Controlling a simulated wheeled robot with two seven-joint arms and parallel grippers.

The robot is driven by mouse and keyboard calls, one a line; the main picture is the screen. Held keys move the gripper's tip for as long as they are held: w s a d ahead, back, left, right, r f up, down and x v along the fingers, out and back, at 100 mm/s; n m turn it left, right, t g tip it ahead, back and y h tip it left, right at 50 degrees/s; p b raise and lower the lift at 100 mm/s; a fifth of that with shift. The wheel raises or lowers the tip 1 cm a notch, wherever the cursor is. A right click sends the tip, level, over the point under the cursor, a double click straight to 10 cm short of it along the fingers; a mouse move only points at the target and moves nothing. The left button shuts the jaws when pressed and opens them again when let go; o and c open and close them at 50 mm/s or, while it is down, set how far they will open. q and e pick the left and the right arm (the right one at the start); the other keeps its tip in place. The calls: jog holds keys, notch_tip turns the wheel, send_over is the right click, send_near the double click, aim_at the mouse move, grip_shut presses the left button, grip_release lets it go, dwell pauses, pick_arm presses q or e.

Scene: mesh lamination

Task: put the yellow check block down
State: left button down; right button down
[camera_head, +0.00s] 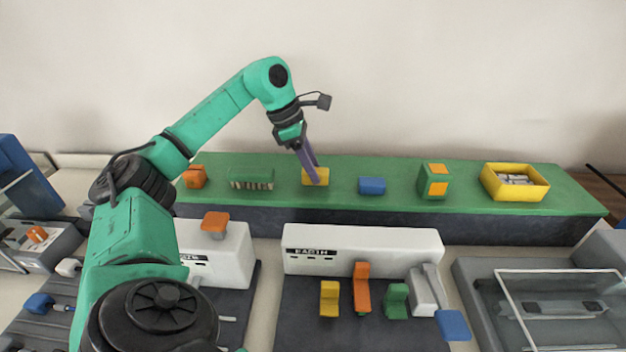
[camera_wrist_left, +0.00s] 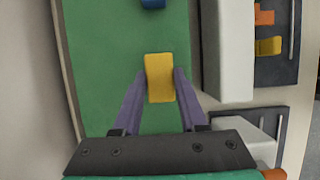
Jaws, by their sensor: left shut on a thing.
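The yellow check block (camera_head: 315,176) is at the green shelf top, between a green block and a blue block. My left gripper (camera_head: 318,180) reaches down to it from above and is shut on it. In the left wrist view the yellow check block (camera_wrist_left: 160,78) sits between the two purple fingers of the left gripper (camera_wrist_left: 160,88), over the green surface. I cannot tell whether its underside touches the shelf. My right gripper is not in view.
The green shelf (camera_head: 462,188) also holds an orange block (camera_head: 195,176), a green comb-like block (camera_head: 251,179), a blue block (camera_head: 372,186), a green-and-orange block (camera_head: 434,182) and a yellow tray (camera_head: 541,187). White units labelled EARTH (camera_head: 362,248) stand in front.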

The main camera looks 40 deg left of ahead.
pick_arm(q)
jog(key=shift+f, duration=1.15)
jog(key=shift+c, duration=2.2)
grip_release()
jog(key=shift+r, duration=0.1)
jog(key=shift+r, duration=0.3)
jog(key=p+v, duration=0.2)
jog(key=v, duration=0.9)
jog(key=shift+a+r+p, duration=0.15)
jog(key=shift+r+p, duration=0.05)
jog(key=shift+p, duration=0.1)
jog(key=shift+s, duration=0.15)
